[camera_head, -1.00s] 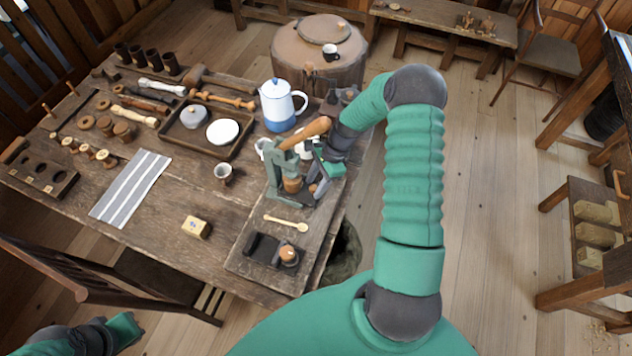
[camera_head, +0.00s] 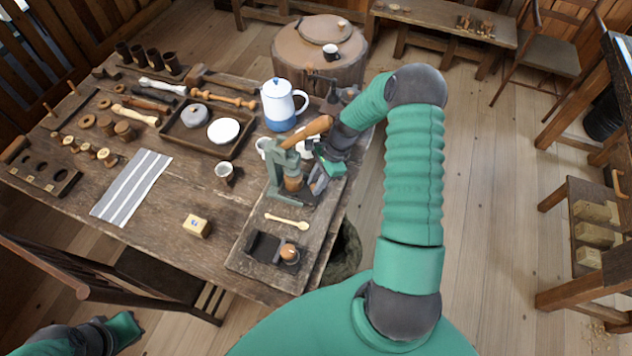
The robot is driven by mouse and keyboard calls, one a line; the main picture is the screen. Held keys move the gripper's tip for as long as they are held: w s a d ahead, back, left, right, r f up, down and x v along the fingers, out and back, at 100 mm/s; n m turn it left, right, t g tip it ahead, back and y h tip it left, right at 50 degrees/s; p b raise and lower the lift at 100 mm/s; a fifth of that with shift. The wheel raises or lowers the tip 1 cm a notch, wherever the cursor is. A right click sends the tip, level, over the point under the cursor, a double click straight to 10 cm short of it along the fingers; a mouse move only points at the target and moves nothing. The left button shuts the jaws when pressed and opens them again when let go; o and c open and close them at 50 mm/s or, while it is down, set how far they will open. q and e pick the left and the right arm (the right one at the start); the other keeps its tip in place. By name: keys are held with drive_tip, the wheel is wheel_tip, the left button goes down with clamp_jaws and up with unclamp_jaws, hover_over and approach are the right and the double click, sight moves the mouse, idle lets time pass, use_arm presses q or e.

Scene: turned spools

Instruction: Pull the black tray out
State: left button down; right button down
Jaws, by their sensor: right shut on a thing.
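A green lever press (camera_head: 274,181) with a wooden handle (camera_head: 308,131) stands on a dark board (camera_head: 247,222) at the table's right side. A wooden cup (camera_head: 293,182) sits in the press. The black tray (camera_head: 308,199) shows as a dark patch low at the press's right side, largely hidden by my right gripper. My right gripper (camera_head: 319,186) reaches down beside the press and is shut on the black tray; the contact itself is small and partly covered. My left gripper (camera_head: 124,330) is low at the left, away from the table; its jaws cannot be made out.
A wooden spoon (camera_head: 287,221) and a black holder (camera_head: 263,246) with a wooden-topped tool (camera_head: 289,253) lie in front of the press. A blue-white pot (camera_head: 280,104) and a cup (camera_head: 224,172) stand nearby.

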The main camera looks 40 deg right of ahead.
drive_tip(key=shift+d, duration=0.2)
idle(0.5)
drive_tip(key=shift+s+d+r, duration=0.1)
drive_tip(key=shift+s+d, duration=0.1)
drive_tip(key=shift+s, duration=0.05)
drive_tip(key=s+d+p, duration=0.2)
drive_tip(key=s+d, duration=0.2)
drive_tip(key=s, duration=0.3)
drive_tip(key=shift+s, duration=0.25)
drive_tip(key=c, duration=1.5)
unclamp_jaws()
drive_tip(key=shift+o, duration=1.2)
